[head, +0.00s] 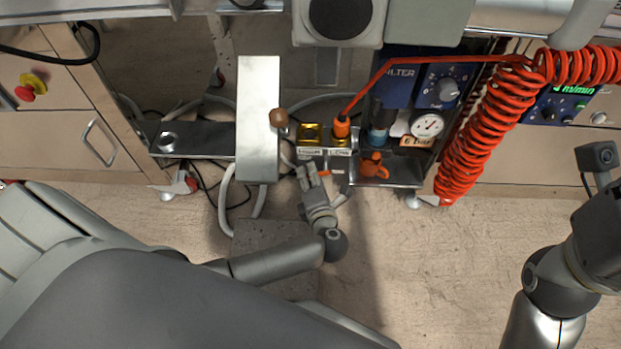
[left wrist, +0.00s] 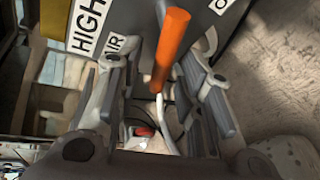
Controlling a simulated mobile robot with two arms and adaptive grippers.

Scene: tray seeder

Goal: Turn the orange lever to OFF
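The orange lever (left wrist: 172,45) shows in the left wrist view as a straight round rod reaching in between the fingers of my left gripper (left wrist: 155,75). The fingers stand apart on both sides of it, with a visible gap. In the head view my left gripper (head: 311,172) is below the brass fittings, and a short orange piece (head: 330,172) shows just right of its fingers. The lever's root and the gripper's contact with it are partly hidden. A white label beside the lever is cut off after "O". My right gripper is out of view.
Two brass fittings (head: 311,135) sit above white labels. An orange hose plug (head: 342,127), a pressure gauge (head: 427,126) and an orange valve handle (head: 374,165) are close by on the right. A coiled orange hose (head: 480,140) hangs further right.

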